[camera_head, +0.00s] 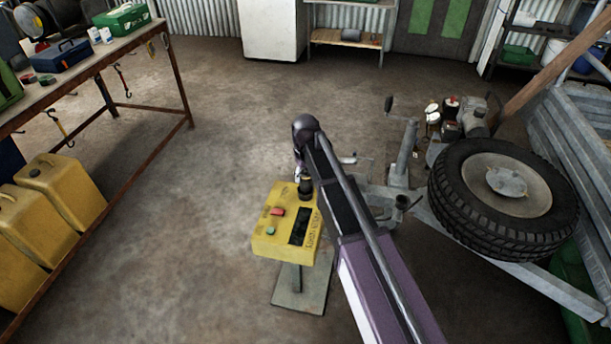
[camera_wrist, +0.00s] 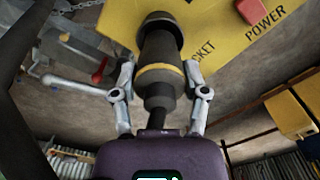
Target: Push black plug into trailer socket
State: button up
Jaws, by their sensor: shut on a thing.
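A black plug (camera_wrist: 160,90) with a yellow band is held between the two fingers of my gripper (camera_wrist: 162,82), which is shut on its sides. The plug's far end lines up with a dark round socket (camera_wrist: 158,19) on the yellow tester box (camera_wrist: 205,18). They look touching or overlapping, but I cannot tell how deep the plug sits. In the head view the yellow box (camera_head: 268,243) stands on a grey post and base plate. My gripper (camera_head: 301,172) is above its far edge, partly hidden by my arm, and the dark plug shows at that edge.
The trailer with its spare wheel (camera_head: 503,190) and drawbar is close on the right. A workbench (camera_head: 90,58) with tool boxes stands at the left, with yellow jerrycans (camera_head: 62,187) below it. The concrete floor (camera_head: 225,120) between is clear.

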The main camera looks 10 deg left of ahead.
aim_at(306, 169)
jog(key=shift+f+b, duration=1.6)
jog(key=shift+f, duration=0.05)
dwell(1.4)
jog(key=o, duration=1.3)
jog(key=shift+r, duration=0.1)
jog(key=shift+r+p, duration=4.4)
jog(key=shift+p, duration=0.15)
